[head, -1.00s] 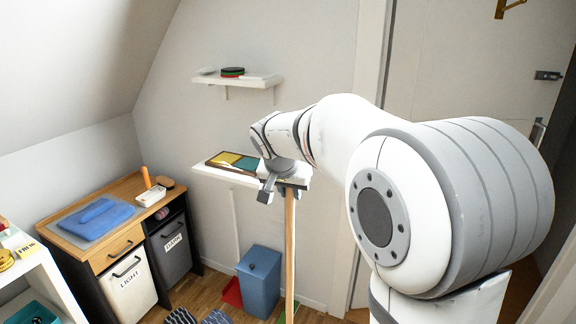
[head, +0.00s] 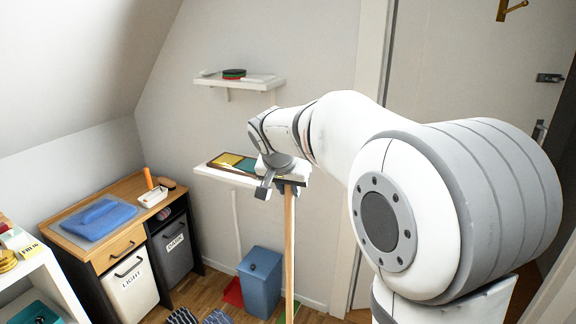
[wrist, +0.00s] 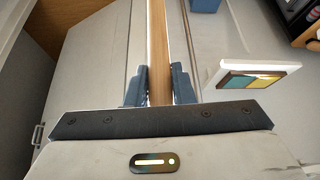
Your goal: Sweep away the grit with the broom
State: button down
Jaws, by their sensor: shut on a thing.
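The broom's wooden handle (head: 289,250) stands near upright in the head view and runs down out of the frame. My gripper (wrist: 159,86) is shut on the handle, with one dark finger on each side of it in the wrist view. The handle (wrist: 157,45) runs away from the fingers to the top of that view. A small green patch (head: 291,311) shows at the handle's lower end; I cannot tell if it is the broom's head. I see no grit in these frames.
A blue bin (head: 260,283) stands on the floor left of the handle, with a red thing (head: 234,294) beside it. A wall shelf (head: 225,174) with a coloured tray is close to my gripper. A wooden cabinet (head: 122,242) stands left, a door (head: 470,90) right.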

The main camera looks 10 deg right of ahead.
jog(key=shift+r+p, duration=1.7)
jog(key=shift+r, duration=1.3)
